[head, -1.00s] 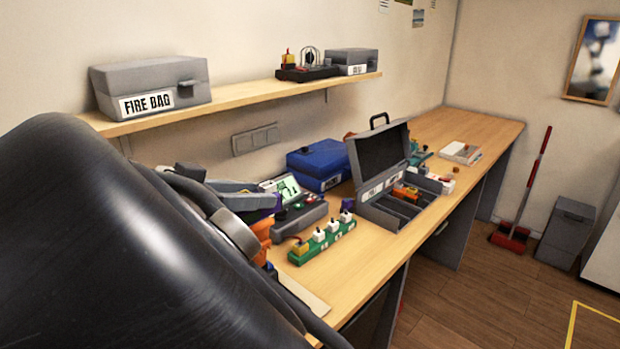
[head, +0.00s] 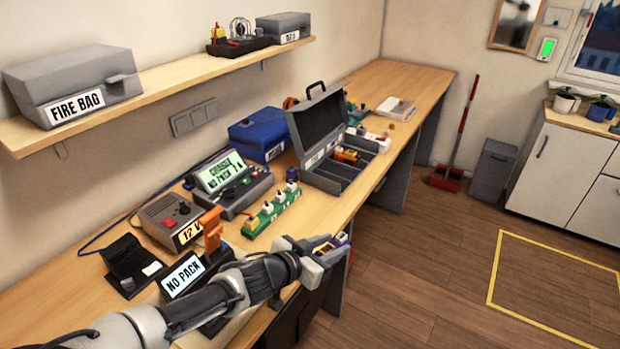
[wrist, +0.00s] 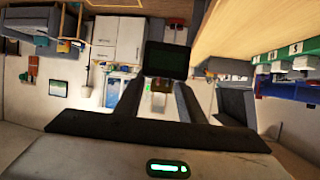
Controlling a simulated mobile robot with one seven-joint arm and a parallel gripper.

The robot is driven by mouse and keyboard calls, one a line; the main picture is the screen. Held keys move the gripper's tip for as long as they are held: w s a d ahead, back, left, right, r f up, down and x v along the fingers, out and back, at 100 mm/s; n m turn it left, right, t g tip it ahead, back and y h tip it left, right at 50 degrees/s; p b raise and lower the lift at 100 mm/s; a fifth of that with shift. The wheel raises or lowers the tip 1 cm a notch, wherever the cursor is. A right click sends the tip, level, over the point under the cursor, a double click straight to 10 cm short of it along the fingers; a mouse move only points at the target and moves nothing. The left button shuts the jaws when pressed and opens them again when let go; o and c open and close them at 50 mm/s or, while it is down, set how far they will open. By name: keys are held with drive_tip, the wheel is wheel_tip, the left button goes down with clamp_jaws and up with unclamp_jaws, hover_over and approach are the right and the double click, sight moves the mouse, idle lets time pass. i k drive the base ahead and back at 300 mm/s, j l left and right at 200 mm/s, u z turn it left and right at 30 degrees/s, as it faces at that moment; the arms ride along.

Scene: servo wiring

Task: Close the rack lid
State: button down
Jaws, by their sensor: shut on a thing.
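The grey case with compartments (head: 334,180), which looks like the rack, stands on the bench. Its dark-lined lid (head: 318,120) is open, tilted up at the back, with a black handle on top. An orange item (head: 346,156) and other small parts lie inside. My gripper (head: 328,250) is at the bench's front edge, left of and nearer than the case, apart from the lid.
A green strip with several plugs (head: 270,212) lies between my gripper and the case. A charger (head: 232,185), a 12 V box (head: 170,218) and a blue box (head: 262,134) stand nearby. A shelf (head: 170,85) hangs above. The floor in front is clear.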

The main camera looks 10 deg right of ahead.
sight(309, 122)
drive_tip(key=i+l, duration=0.15)
drive_tip(key=l, duration=0.2)
drive_tip(key=i+l+u, duration=0.1)
drive_tip(key=l, duration=0.2)
drive_tip(key=i+l+u, duration=0.15)
drive_tip(key=l, duration=0.2)
drive_tip(key=i+l+u, duration=0.1)
drive_tip(key=l, duration=0.25)
drive_tip(key=i+l+u, duration=0.15)
drive_tip(key=l, duration=0.2)
drive_tip(key=i+l+u, duration=0.15)
drive_tip(key=l, duration=0.25)
drive_tip(key=l+u, duration=0.1)
drive_tip(key=l, duration=0.25)
drive_tip(key=i+l+u, duration=0.25)
drive_tip(key=l+u, duration=0.25)
drive_tip(key=l, duration=0.9)
drive_tip(key=l+u, duration=0.45)
drive_tip(key=l, duration=0.9)
drive_tip(key=l+u, duration=0.1)
drive_tip(key=l, duration=0.8)
drive_tip(key=i+l, duration=0.1)
drive_tip(key=i, duration=0.35)
